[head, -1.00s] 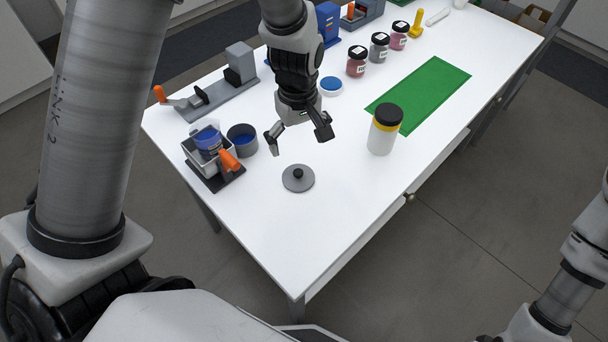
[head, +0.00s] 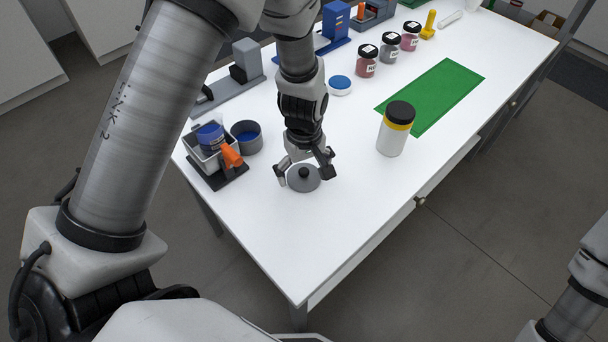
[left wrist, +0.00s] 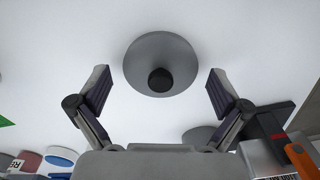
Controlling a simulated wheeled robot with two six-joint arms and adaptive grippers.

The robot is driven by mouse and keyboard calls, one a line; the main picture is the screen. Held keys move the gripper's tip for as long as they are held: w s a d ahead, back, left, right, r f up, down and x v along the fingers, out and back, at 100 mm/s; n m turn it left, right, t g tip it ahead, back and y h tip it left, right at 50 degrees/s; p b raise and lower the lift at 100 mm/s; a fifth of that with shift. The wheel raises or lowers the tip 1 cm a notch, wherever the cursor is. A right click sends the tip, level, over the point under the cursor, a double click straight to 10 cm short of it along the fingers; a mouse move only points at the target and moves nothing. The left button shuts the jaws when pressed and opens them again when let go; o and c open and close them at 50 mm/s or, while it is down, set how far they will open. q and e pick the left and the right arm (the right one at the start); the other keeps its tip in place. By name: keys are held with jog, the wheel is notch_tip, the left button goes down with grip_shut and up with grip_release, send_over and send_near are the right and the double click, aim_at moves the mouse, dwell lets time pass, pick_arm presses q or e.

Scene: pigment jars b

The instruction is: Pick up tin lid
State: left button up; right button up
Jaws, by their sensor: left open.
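The tin lid (head: 304,183) is a grey disc with a dark round knob, lying flat on the white table. It also shows in the left wrist view (left wrist: 160,60), knob facing the camera. My left gripper (head: 304,181) is open, with its fingers on either side of the lid in the head view. In the left wrist view the two fingertips (left wrist: 159,78) stand apart, left and right of the lid, with nothing between them but the lid and its knob beyond. I cannot tell exactly how high the fingertips are above the table. My right gripper is out of view.
A white jar with black cap (head: 393,135) stands to the right. The table's front is clear.

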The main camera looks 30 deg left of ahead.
pick_arm(q)
jog(key=shift+s, duration=0.1)
jog(key=c, duration=1.2)
jog(key=shift+s, duration=0.15)
jog(key=shift+c, duration=1.4)
